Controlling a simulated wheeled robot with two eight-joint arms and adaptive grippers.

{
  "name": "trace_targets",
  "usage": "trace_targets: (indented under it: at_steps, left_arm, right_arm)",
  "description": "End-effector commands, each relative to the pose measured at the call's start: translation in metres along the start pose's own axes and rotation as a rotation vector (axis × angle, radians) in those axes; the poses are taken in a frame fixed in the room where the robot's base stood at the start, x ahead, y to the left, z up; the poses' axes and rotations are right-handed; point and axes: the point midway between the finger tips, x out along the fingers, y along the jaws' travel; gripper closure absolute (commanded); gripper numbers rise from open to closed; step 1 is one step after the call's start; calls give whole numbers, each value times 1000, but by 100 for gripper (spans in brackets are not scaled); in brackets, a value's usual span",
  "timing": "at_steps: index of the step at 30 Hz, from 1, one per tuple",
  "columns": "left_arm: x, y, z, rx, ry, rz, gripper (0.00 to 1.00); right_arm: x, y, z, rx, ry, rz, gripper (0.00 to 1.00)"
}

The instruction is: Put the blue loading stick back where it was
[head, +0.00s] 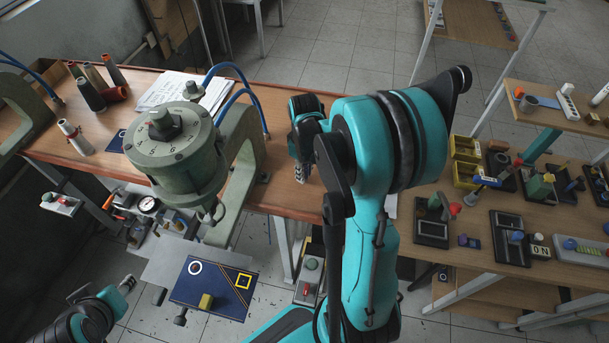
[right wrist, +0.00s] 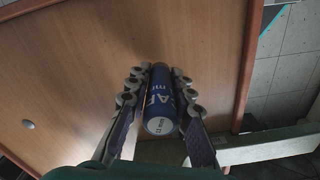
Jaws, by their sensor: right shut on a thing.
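The blue loading stick (right wrist: 160,98) is a blue cylinder with white lettering and a pale end. My right gripper (right wrist: 160,85) is shut around it, with one finger on each side. In the head view the right gripper (head: 301,172) is over the right part of the wooden bench, right of the green press; the stick is hidden there. I cannot tell whether the stick touches the bench. My left gripper (head: 128,283) is at the lower left, empty-looking and small; its jaw opening is unclear.
The green press (head: 175,150) and its curved frame stand left of my right gripper. Bobbins (head: 90,92) and papers (head: 185,92) lie on the bench (head: 285,100). A blue mat (head: 205,282) with a yellow block (head: 206,302) is in front. A cluttered side table (head: 480,215) stands right.

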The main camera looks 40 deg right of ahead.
Motion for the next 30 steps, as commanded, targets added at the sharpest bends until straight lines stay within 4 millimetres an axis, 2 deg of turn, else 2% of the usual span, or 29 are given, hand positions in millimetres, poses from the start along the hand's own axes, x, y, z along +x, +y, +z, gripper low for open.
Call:
trace_targets:
  at_steps: [2,13,14,16,26,30]
  left_arm:
    - [5,0,4,0,0,0,60]
    - [7,0,5,0,0,0,60]
    - [7,0,5,0,0,0,60]
    - [6,0,4,0,0,0,60]
    - [5,0,3,0,0,0,60]
    - [-1,0,-1,0,0,0,60]
  right_arm:
    - [12,0,0,0,0,0,100]
    - [15,0,0,0,0,0,100]
    - [15,0,0,0,0,0,76]
    - [14,0,0,0,0,0,58]
    - [12,0,0,0,0,0,58]
    - [-2,0,0,0,0,0,58]
